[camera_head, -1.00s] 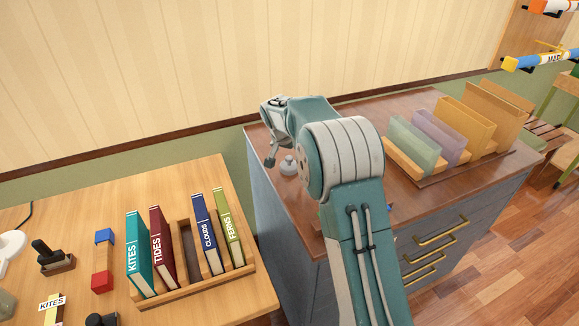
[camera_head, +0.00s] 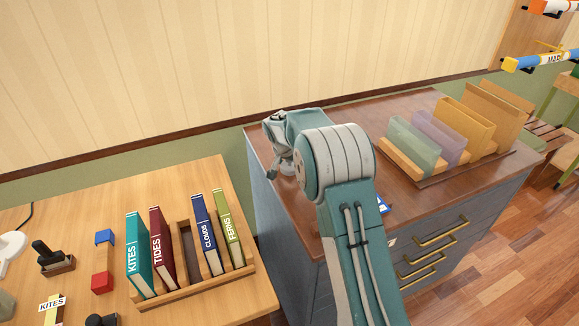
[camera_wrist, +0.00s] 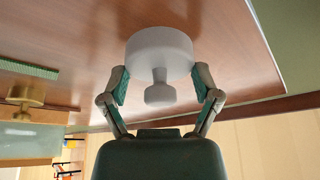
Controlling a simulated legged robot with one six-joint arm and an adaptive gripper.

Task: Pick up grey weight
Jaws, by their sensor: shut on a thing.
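The grey weight (camera_wrist: 158,50) is a round disc with a knobbed stem, seen in the wrist view on the brown cabinet top (camera_wrist: 220,30). My gripper (camera_wrist: 160,82) has one finger on each side of the weight, and both green pads press against its disc. In the head view my gripper (camera_head: 284,164) is low over the left part of the cabinet top (camera_head: 400,190), and the weight there is mostly hidden by it. I cannot tell whether the weight touches the cabinet top.
A rack of coloured folders (camera_head: 437,138) stands on the cabinet to the right. A wooden desk (camera_head: 200,296) at the left holds a book rack (camera_head: 215,278) with several books, and red and blue blocks. A blue item (camera_head: 384,204) lies near my arm.

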